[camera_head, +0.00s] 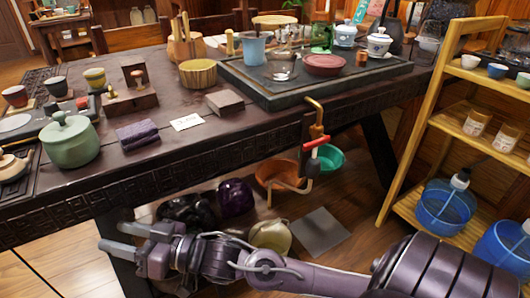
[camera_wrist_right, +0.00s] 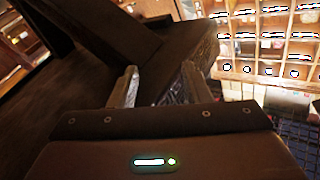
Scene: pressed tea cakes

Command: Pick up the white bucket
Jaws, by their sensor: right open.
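A pale, cream-white bucket (camera_head: 270,236) is on the wooden floor under the dark table, at the lower middle of the head view. My right forearm and wrist hide its lower part. My right gripper (camera_head: 108,237) reaches in from the right, past the bucket, with its fingers pointing left. It is open and empty, low in front of the table and left of the bucket. In the right wrist view its two fingers (camera_wrist_right: 160,85) stand apart with nothing between them. I cannot make out the bucket in that view. My left gripper is in neither view.
The dark table (camera_head: 215,140) overhangs the bucket. Black and purple bags (camera_head: 236,197) lie left of it, and an orange basin (camera_head: 279,177) and a green basin (camera_head: 328,160) behind. A grey floor mat (camera_head: 319,232) and a wooden shelf (camera_head: 398,178) are right.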

